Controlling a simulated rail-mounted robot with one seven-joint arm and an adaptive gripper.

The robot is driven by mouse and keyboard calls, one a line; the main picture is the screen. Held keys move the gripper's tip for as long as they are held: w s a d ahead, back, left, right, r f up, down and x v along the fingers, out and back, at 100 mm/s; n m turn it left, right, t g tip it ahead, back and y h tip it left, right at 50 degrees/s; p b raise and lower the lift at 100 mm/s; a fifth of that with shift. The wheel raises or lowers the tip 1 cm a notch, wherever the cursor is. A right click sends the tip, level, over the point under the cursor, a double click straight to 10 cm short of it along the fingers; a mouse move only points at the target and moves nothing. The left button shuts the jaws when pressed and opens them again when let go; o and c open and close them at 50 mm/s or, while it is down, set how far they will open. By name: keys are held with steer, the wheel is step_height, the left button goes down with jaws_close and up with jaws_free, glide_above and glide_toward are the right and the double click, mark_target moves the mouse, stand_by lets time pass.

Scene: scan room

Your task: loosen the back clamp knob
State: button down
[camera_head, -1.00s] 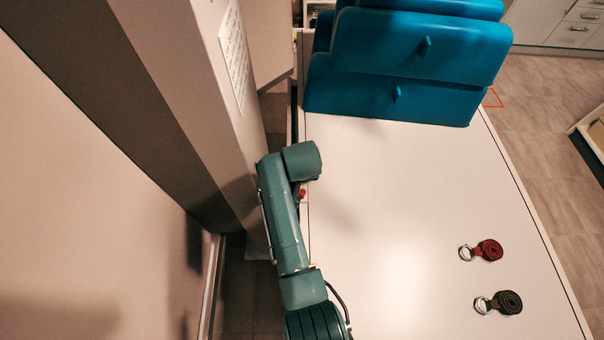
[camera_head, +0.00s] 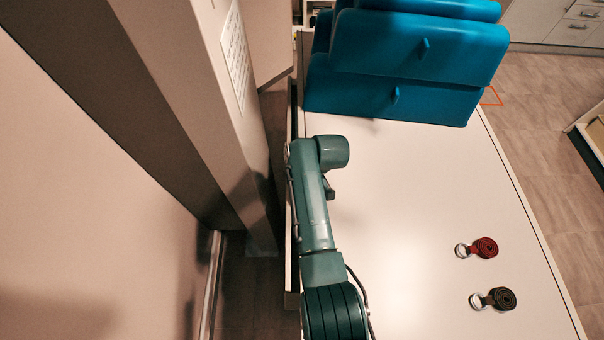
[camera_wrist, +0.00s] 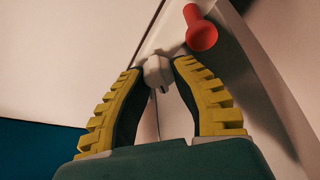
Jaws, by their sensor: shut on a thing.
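In the wrist view my gripper (camera_wrist: 157,67) has its two yellow-ribbed fingers closed on a small pale grey knob-like piece (camera_wrist: 156,76), likely the clamp knob. The piece sits between the fingertips, and its far side is hidden. A red round-ended handle (camera_wrist: 201,32) stands just beyond the right fingertip, apart from it. In the head view my arm covers the spot, and the knob cannot be seen there.
The white table top (camera_head: 400,210) is mostly clear. Blue stacked cushions (camera_head: 400,65) stand at its far end. A red rolled strap (camera_head: 486,248) and a dark one (camera_head: 502,298) lie at right. A beige column (camera_head: 215,90) stands close on the left.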

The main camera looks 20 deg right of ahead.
steer(key=n+b, duration=0.2)
steer(key=f+n+g+y+b, duration=0.1)
steer(key=shift+n+b, duration=0.35)
steer(key=shift+n, duration=0.05)
steer(key=n+y+b, duration=0.1)
steer(key=n+b, duration=0.1)
steer(key=b, duration=0.2)
steer(key=shift+f+n+g, duration=0.15)
steer(key=shift+n+g, duration=0.15)
steer(key=n+b, duration=0.2)
steer(key=b, duration=0.3)
steer(key=shift+g+y, duration=0.3)
steer(key=shift+g, duration=0.1)
steer(key=shift+r+n+b, duration=0.3)
steer(key=shift+n+b, duration=0.3)
steer(key=shift+b, duration=0.1)
steer(key=shift+r, duration=0.1)
steer(key=c, duration=0.8)
jaws_free()
steer(key=shift+s+a, duration=0.1)
steer(key=shift+a, duration=0.05)
steer(key=shift+r, duration=0.15)
